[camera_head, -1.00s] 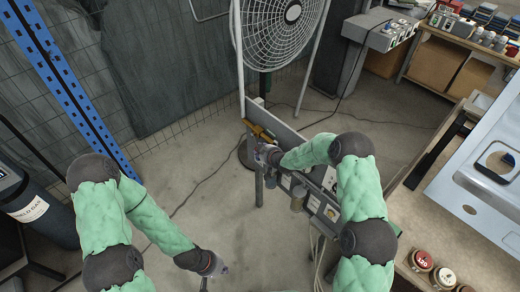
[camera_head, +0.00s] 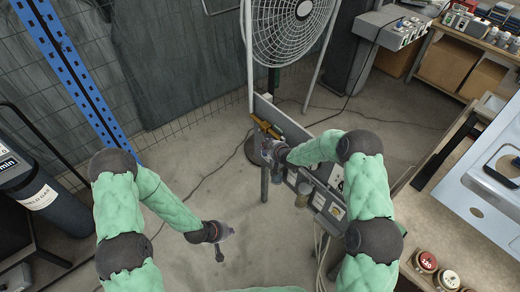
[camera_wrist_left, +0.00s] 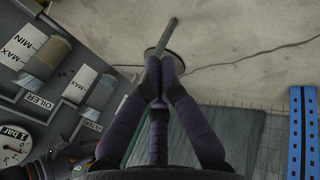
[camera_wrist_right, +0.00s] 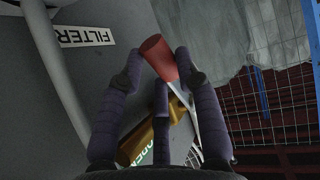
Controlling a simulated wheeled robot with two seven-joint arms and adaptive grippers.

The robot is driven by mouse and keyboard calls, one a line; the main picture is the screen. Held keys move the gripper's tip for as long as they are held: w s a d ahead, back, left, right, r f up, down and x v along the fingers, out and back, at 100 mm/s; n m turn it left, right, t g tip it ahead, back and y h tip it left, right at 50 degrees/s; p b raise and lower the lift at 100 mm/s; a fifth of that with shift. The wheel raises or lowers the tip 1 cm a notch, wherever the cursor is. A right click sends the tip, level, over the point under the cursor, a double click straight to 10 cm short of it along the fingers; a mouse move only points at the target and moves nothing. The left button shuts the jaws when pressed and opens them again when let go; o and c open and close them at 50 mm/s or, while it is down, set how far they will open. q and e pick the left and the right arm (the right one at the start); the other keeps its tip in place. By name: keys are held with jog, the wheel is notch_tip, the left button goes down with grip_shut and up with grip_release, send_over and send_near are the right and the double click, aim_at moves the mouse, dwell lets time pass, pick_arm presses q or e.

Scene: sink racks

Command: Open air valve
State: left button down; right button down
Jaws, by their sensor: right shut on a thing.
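The air valve is a brass body (camera_wrist_right: 138,142) with a red-ended lever (camera_wrist_right: 158,57), seen in the right wrist view. Lettering on the body is partly hidden by my finger. In the head view the brass part (camera_head: 264,127) sits at the far left end of the grey panel. My right gripper (camera_wrist_right: 160,70) is shut on the red lever, one finger on each side of its red end. It also shows at the panel's left end in the head view (camera_head: 267,153). My left gripper (camera_head: 219,252) is shut and empty, low in front of the panel; its fingertips meet in the left wrist view (camera_wrist_left: 160,75).
The panel carries an oiler (camera_wrist_left: 48,58) and a gauge (camera_wrist_left: 14,144). A white fan (camera_head: 290,28) stands behind it. A blue upright (camera_head: 75,70) and a dark gas cylinder (camera_head: 40,190) are at left, a workbench (camera_head: 440,230) at right. Open floor lies between.

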jog(key=shift+w+r, duration=0.1)
jog(key=shift+r, duration=0.05)
pick_arm(q)
jog(key=w+d+r+n+t+h, duration=0.2)
jog(key=w+n+t, duration=0.2)
jog(key=w, duration=0.8)
jog(key=w+d+r+n+t+h, duration=0.1)
jog(key=w+r+n+t+h, duration=0.2)
jog(key=w, duration=1)
jog(key=w+d+r+n+h, duration=0.2)
jog(key=w+d+r+h, duration=0.1)
jog(key=w+d, duration=0.5)
jog(key=shift+w+d+r+n+t, duration=0.35)
jog(key=shift+d+r, duration=0.55)
jog(key=shift+d, duration=0.7)
jog(key=shift+s, duration=0.15)
